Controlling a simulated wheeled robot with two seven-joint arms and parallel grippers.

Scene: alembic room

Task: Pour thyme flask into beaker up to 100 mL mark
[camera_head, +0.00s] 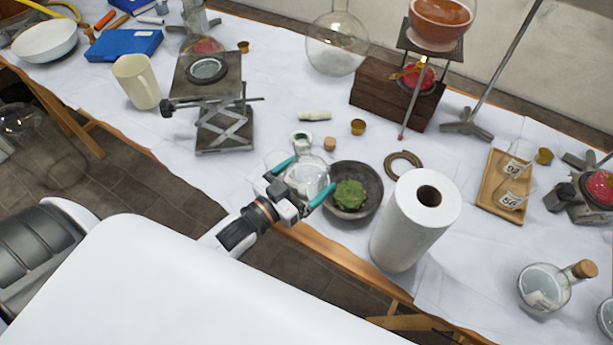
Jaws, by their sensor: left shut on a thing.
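My left gripper (306,180), with teal fingertips, is shut on a clear round glass flask (307,174) at the table's front edge. The flask looks roughly upright, beside a dark bowl of green herb (350,194). I cannot read a label on it or tell its fill level. Another round flask (543,289), with a cork stopper and a pale label, lies tilted at the lower right. A clear glass vessel (194,18) stands at the upper left, partly behind the lab jack; I cannot tell whether it is the beaker. My right gripper is not in view.
A paper towel roll (417,217) stands just right of the bowl. A lab jack (212,105) and a mug (136,82) stand to the left. A wooden tray (488,203) with tagged glass pieces, a large round flask (336,45) and metal stands occupy the back and right.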

